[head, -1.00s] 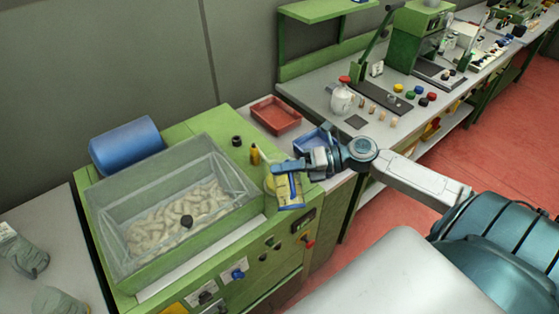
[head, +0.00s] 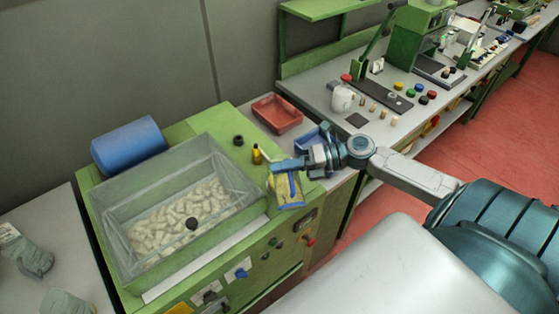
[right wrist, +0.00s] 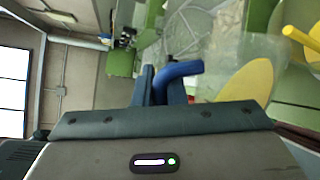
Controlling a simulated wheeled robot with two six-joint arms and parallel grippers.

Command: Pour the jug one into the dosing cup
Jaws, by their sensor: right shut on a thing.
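My right gripper (head: 286,165) is shut on a blue handle (right wrist: 180,72), which shows curved between the fingers in the right wrist view. In the head view the gripper is over the front right corner of the green machine. A yellow piece with a blue strip (head: 289,190) is just below the fingers. I cannot tell whether it is part of the held jug or the dosing cup. A yellow round surface (right wrist: 247,88) shows beside the handle in the right wrist view. The inside of the jug is hidden. My left gripper is not in view.
A clear-walled hopper (head: 118,245) with pale pieces inside stands left of the gripper. A small amber bottle (head: 256,156) and a red tray (head: 277,112) are behind it. A blue tray (head: 308,140) is partly hidden by my gripper. A white jug (head: 342,98) stands on the bench.

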